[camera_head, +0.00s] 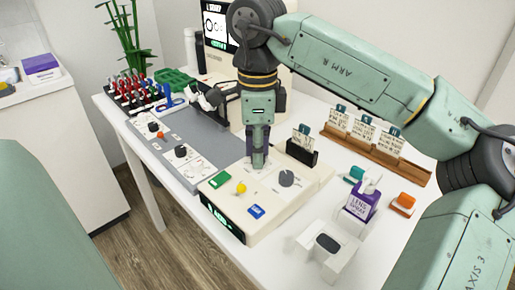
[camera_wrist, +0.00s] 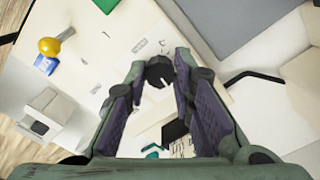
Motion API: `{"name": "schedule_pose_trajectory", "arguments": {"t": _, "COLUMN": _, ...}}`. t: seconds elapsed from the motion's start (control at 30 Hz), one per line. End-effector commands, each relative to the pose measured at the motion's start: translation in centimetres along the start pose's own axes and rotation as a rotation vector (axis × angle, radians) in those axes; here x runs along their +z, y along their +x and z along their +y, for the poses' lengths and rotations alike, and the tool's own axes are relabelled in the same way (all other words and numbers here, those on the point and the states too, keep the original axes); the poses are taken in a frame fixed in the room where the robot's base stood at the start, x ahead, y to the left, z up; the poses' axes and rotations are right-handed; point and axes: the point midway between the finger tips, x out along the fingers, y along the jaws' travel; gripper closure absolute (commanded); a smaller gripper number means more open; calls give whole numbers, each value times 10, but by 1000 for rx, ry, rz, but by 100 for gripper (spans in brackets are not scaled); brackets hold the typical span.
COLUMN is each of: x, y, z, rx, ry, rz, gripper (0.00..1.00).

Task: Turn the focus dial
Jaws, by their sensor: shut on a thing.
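A cream console (camera_head: 222,205) stands on the white table, with a green button (camera_head: 220,180), a yellow knob (camera_head: 241,188) and a blue button (camera_head: 256,211). My gripper (camera_head: 258,164) points down onto it from above. In the wrist view, a dark round dial (camera_wrist: 159,70) with a pale mark sits between my fingertips, which are shut on it. My fingers hide this dial in the head view. A second dark dial (camera_head: 286,179) stands free to the right of my gripper. I cannot read which dial is labelled focus.
A black card holder (camera_head: 302,152) stands close behind the free dial. A grey panel (camera_head: 205,147) with more dials lies to the left.

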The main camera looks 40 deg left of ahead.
Motion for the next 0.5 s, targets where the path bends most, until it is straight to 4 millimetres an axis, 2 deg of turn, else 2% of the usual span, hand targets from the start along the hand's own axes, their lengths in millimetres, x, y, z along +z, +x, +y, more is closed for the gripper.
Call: {"name": "schedule_pose_trajectory", "arguments": {"t": 0.5, "x": -1, "y": 0, "z": 0, "rx": -1, "ry": 416, "rz": 3, "gripper": 100}}
